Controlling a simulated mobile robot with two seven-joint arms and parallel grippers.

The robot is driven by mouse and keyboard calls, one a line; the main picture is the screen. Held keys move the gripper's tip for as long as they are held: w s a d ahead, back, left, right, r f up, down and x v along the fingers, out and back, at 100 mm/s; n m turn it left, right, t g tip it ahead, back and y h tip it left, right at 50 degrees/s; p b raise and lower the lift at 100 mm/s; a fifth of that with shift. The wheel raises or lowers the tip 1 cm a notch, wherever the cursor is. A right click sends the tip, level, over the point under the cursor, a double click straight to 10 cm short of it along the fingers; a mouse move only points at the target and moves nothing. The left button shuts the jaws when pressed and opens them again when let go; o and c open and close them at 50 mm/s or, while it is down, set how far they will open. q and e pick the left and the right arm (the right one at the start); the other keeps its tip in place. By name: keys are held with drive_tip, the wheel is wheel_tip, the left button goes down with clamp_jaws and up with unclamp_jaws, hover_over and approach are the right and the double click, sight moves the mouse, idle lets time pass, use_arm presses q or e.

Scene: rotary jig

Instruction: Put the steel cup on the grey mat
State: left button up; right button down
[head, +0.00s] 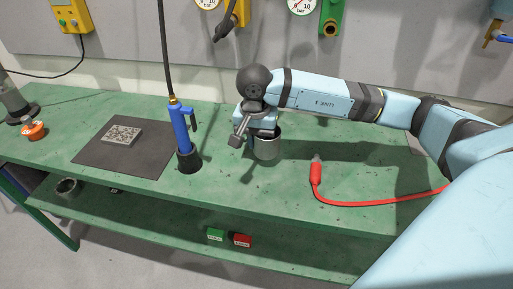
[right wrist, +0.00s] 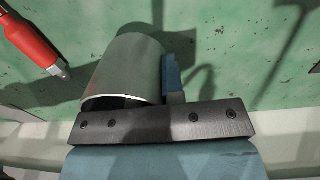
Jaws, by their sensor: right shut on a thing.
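The steel cup (head: 267,149) is a plain grey cylinder at the middle of the green bench; it also fills the centre of the right wrist view (right wrist: 125,68). My right gripper (head: 260,131) is shut on the cup at its rim. The cup looks roughly upright; I cannot tell whether its base touches the bench. In the right wrist view a blue finger (right wrist: 171,75) lies against the cup's wall. The grey mat (head: 97,156) lies flat on the bench to the left, apart from the cup. My left gripper is not in view.
A speckled block (head: 122,134) lies on the mat. A blue hanging tool (head: 182,127) in a black holder stands between mat and cup. A red-handled cable (head: 316,178) lies right of the cup. An orange-topped object (head: 34,130) is far left. The mat's front part is bare.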

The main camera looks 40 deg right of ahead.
sight(257, 149)
drive_tip(key=shift+f, duration=1.4)
drive_tip(key=shift+f, duration=0.15)
drive_tip(key=c, duration=1.2)
unclamp_jaws()
drive_tip(key=shift+c, duration=0.2)
